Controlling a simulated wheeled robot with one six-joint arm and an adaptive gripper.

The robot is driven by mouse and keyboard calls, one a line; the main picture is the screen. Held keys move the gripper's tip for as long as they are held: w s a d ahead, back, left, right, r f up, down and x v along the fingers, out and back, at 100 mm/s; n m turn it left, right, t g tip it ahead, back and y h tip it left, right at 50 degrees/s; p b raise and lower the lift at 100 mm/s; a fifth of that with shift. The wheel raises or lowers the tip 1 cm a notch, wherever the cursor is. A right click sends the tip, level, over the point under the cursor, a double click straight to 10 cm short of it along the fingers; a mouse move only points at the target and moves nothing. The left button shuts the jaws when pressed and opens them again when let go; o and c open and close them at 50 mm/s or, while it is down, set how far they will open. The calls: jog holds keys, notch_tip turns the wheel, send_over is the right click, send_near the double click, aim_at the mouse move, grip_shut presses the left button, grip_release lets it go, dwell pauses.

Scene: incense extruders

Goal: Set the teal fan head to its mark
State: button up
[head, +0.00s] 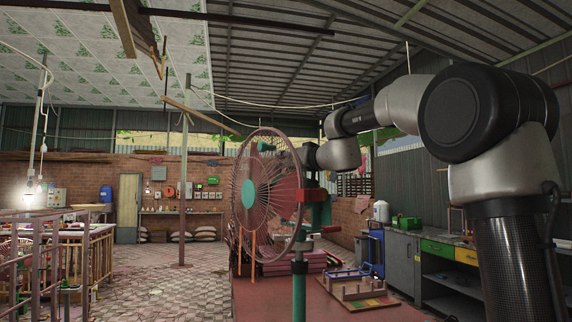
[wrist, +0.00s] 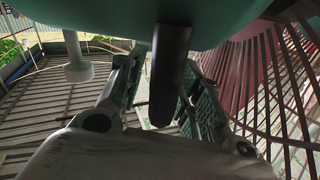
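The fan (head: 248,193) stands upright in the middle of the head view, with a round reddish wire cage, a teal hub and a teal pole (head: 299,285). In the wrist view the teal underside of its head (wrist: 210,18) fills the top, and a dark peg (wrist: 168,80) hangs from it. The cage ribs (wrist: 275,80) show at the right. My gripper (wrist: 165,75) is open, its two fingers on either side of the peg, with a gap at the left finger; contact at the right finger cannot be told. I cannot make out a mark.
A red-topped table (head: 265,300) lies behind the fan, carrying a wooden rack (head: 357,288). Grey cabinets (head: 402,262) line the right wall. Metal railings (head: 60,262) stand at the left. The tiled floor (head: 160,268) at centre left is clear.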

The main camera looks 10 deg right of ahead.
jog(key=shift+w, duration=0.1)
grip_shut()
jog(key=shift+w+d+r+m, duration=0.3)
jog(key=shift+d+r, duration=0.05)
jog(key=shift+d, duration=0.35)
jog(key=shift+w+d+r+m, duration=0.25)
jog(key=shift+d+r+m, duration=0.05)
jog(key=shift+d, duration=0.35)
jog(key=shift+c, duration=0.5)
grip_release()
jog(key=shift+d, duration=0.1)
jog(key=shift+o, duration=0.5)
jog(key=shift+s+d+f, duration=0.25)
jog(key=shift+s, duration=0.1)
jog(key=v, duration=1.1)
jog(key=shift+a, duration=0.2)
jog(key=shift+s, duration=0.15)
